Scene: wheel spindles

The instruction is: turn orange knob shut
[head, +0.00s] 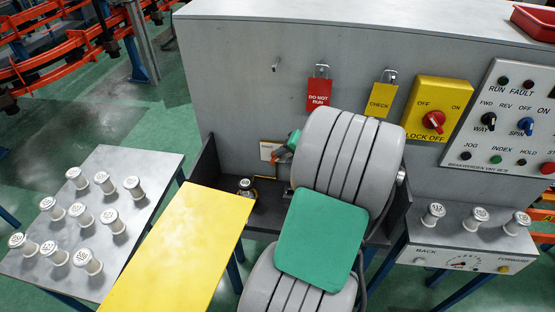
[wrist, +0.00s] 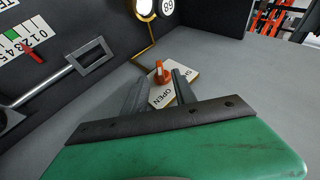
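The orange knob (wrist: 161,70) stands on a pale plate (wrist: 172,90) on the grey panel in the wrist view. The plate reads OPEN near my gripper, and a partly hidden word starting with SH lies to the right. My gripper (wrist: 158,78) is open, with one finger on each side of the knob's near side. I cannot tell whether either finger touches it. In the head view, my gripper (head: 283,152) is at the panel beside the pale plate (head: 267,151), largely hiding the knob.
The wrist view shows a metal handle (wrist: 90,57), a number scale (wrist: 22,42) and a brass loop (wrist: 148,40) near the knob. The head view shows a red tag (head: 319,97), a yellow switch box (head: 437,108), a yellow board (head: 180,250) and a side table (head: 130,165) with several spindles.

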